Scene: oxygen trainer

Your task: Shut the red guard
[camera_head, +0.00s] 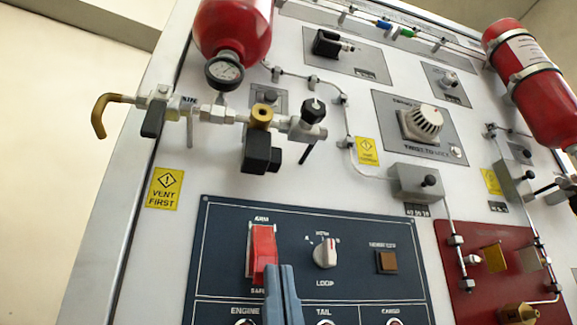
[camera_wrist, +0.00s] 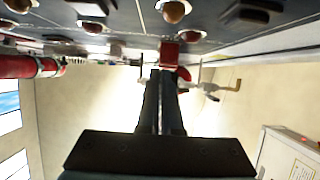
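The red guard (camera_head: 263,252) is on the dark blue panel, between the labels ARM and SAFE, left of the LOOP knob. My gripper (camera_head: 280,268) comes up from below, its two blue-grey fingers close together, and overlaps the guard's lower right end. In the wrist view the fingers (camera_wrist: 161,72) are side by side with only a thin gap and nothing visible between them. Their tips are at or very near the red guard (camera_wrist: 169,52); I cannot tell whether they touch. The guard seems to stand out from the panel, but its exact angle is unclear. Its switch is hidden.
Right of the guard are the LOOP knob (camera_head: 326,251) and a brown square button (camera_head: 387,262). Above are a valve assembly (camera_head: 262,117) and a red cylinder (camera_head: 233,30). A dark red panel (camera_head: 490,265) is at right. Open room lies left of the board.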

